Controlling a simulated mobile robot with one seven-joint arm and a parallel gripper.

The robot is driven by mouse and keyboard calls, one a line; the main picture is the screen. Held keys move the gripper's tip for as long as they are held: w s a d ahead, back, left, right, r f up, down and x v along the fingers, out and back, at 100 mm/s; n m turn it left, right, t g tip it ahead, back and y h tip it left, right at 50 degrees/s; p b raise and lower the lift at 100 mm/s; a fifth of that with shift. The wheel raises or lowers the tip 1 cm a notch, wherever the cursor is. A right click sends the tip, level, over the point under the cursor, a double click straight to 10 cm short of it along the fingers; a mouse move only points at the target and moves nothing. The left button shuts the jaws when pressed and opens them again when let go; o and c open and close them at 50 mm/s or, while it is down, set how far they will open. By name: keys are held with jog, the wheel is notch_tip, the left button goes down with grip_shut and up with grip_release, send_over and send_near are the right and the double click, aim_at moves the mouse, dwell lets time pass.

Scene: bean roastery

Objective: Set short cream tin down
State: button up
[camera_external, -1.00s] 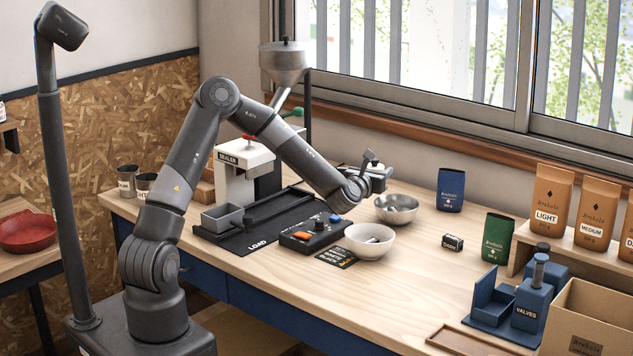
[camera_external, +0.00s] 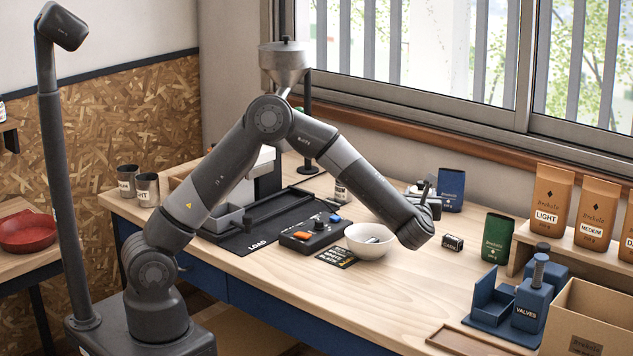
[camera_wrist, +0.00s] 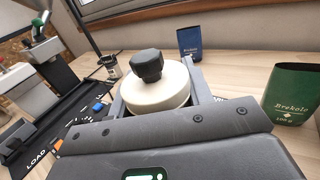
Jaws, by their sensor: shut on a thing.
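The short cream tin (camera_wrist: 158,97) is round and pale with a black knob on top. In the wrist view it sits between the two fingers of my gripper (camera_wrist: 156,90), which is shut on it. In the outside view my gripper (camera_external: 428,202) is over the right half of the table, behind and right of the white bowl. There my wrist hides the tin's body, so I cannot tell whether its base touches the table.
A white bowl (camera_external: 368,248) stands left of my wrist. The blue valves box (camera_external: 531,305) is at the front right. Bare wood (camera_external: 400,290) lies in front.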

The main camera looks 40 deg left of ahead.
jog(key=s+d+r, duration=0.1)
jog(key=s+d, duration=0.3)
notch_tip(320, 180, down, 5)
jog(key=shift+n+g+y, duration=0.3)
jog(key=shift+y, duration=0.1)
jog(key=w+a+f, duration=0.2)
jog(key=w, duration=0.1)
jog(key=w+a+f, duration=0.2)
jog(key=w+a, duration=0.1)
jog(key=w+a+f, duration=0.2)
jog(key=w+f, duration=0.1)
jog(key=shift+w+a, duration=0.15)
jog(key=shift+w, duration=0.15)
jog(key=shift+f, duration=2.05)
jog(key=o, duration=1)
jog(key=shift+f, duration=0.15)
